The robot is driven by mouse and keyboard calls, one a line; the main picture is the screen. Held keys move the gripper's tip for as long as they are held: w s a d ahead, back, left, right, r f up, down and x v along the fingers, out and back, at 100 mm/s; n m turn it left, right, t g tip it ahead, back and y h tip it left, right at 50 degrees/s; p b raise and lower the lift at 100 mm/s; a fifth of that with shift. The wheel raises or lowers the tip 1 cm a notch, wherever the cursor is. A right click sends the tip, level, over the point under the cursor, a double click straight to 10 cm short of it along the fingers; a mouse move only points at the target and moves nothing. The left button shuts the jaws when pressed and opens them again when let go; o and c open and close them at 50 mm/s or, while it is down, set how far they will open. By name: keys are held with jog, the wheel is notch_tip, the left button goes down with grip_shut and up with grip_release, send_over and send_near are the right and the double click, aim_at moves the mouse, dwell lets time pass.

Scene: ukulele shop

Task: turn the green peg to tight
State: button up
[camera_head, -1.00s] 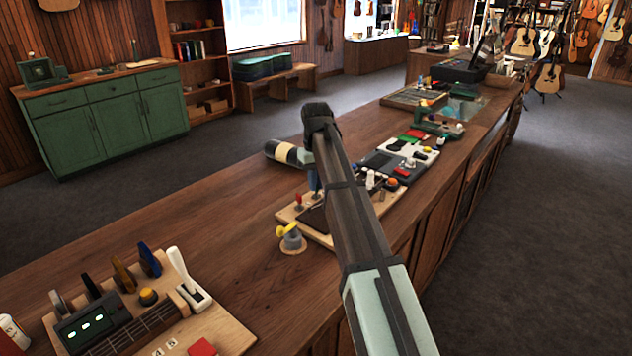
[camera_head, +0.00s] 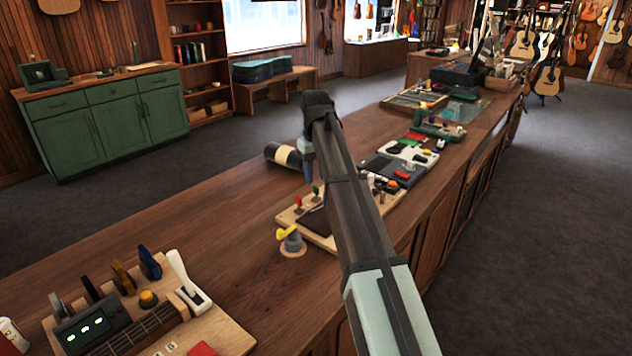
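The green peg (camera_head: 316,190) stands small and upright on a wooden board (camera_head: 284,216) on the long counter. A red peg (camera_head: 298,204) stands to its left. My gripper (camera_head: 310,180) points down just above the green peg, at the far end of my arm. Its fingertips are small and partly hidden by my arm, so I cannot tell whether they are open or touching the peg. The peg's markings are too small to read. My arm covers the right part of the board.
A dark cylinder with a cream band (camera_head: 286,156) lies behind. A tuner board (camera_head: 225,338) with several pegs is at the front left. The counter between is clear.

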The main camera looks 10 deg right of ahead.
aim_at(316, 186)
jog(key=shift+r, duration=1.9)
